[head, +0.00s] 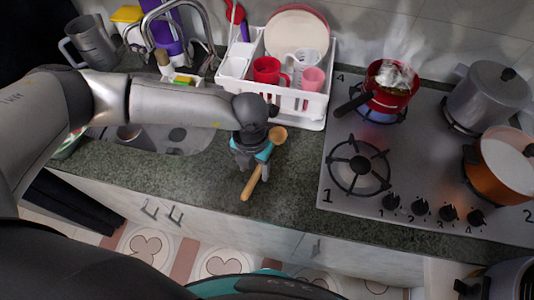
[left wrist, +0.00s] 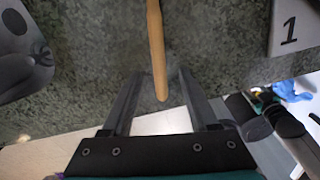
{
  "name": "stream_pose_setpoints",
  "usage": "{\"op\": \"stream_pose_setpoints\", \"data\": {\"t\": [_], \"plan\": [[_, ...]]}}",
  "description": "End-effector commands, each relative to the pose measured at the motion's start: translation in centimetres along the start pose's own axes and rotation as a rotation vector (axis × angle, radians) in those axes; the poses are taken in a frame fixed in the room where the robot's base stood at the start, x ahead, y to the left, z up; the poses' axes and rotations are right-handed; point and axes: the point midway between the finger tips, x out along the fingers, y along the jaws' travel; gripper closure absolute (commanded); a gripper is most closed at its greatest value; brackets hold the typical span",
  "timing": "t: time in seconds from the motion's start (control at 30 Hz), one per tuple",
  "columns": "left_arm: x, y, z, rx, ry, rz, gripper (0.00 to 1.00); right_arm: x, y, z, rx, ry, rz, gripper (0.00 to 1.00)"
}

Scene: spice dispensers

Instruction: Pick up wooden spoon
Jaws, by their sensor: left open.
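The wooden spoon (head: 251,184) lies on the dark green counter in front of the dish rack. Its round bowl points to the back right and its handle to the front. My left gripper (head: 254,161) is above the spoon's middle and hides part of the handle. In the left wrist view, the spoon handle (left wrist: 156,50) runs between the two open fingers (left wrist: 160,74), its end between them. Whether the fingers touch it cannot be told. My right gripper is not in view.
A white dish rack (head: 303,103) with cups stands behind the spoon. The gas stove (head: 335,181) is to the right, with a steaming red pot (head: 379,101) at the back. The sink (head: 196,139) is to the left. The counter's front edge is near the handle end.

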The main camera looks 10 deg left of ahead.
Motion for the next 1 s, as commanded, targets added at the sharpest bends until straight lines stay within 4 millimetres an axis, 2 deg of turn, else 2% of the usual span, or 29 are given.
{"op": "stream_pose_setpoints", "data": {"t": [0.23, 0.57, 1.0], "plan": [[3.0, 0.2, 0.2, 0.0, 0.003, 0.001, 0.4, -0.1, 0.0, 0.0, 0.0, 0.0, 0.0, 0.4], [3.6, 0.1, 0.3, 0.0, 0.0, 0.0, 0.4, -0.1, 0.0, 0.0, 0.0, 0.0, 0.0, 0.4], [3.6, 0.2, 0.3, -0.001, 0.001, 0.0, 0.89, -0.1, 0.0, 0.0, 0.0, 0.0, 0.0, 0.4]]}}
